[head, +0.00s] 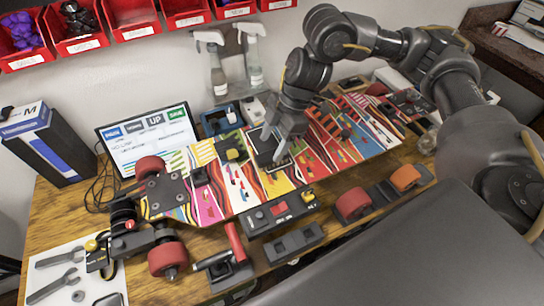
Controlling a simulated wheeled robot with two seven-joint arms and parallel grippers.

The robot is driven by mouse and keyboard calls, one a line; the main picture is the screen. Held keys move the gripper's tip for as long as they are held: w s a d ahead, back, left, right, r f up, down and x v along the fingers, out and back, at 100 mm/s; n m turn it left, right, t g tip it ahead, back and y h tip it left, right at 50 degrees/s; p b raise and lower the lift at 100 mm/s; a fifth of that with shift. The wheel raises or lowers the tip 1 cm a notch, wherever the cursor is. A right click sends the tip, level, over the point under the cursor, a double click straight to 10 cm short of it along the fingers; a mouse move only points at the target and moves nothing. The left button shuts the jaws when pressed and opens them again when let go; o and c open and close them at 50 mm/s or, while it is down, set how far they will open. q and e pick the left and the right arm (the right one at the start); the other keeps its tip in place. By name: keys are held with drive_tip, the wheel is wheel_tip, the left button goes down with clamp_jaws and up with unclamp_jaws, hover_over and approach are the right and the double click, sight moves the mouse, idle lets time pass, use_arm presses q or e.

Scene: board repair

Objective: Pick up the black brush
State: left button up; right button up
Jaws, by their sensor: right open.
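My right gripper (275,149) reaches down from the upper right over the middle of the colourful skateboard deck (240,194). Its jaws are open, with the fingertips close above the deck. A dark flat piece (264,152) lies at the fingertips; I cannot tell whether it is the black brush or whether the fingers touch it. No other thing shows clearly as a black brush. My left gripper is out of view.
Red wheels (168,259) and black trucks stand around the deck. A red-handled tool (236,243) and a grey block (294,243) are in front. Spray bottles (254,58), a screen (150,140) and a blue box (48,143) stand behind. Wrenches (52,285) lie front left.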

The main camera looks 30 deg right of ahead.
sight(267, 156)
drive_tip(key=shift+a+f, duration=0.15)
drive_tip(key=shift+f, duration=0.25)
drive_tip(key=x, duration=0.4)
drive_tip(key=shift+f+p, duration=0.2)
drive_tip(key=shift+p, duration=0.2)
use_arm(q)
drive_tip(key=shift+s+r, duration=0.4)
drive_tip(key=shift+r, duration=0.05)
use_arm(e)
drive_tip(key=c, duration=1.1)
drive_tip(key=shift+o, duration=0.2)
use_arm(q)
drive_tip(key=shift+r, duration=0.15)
use_arm(e)
drive_tip(key=shift+r, duration=0.15)
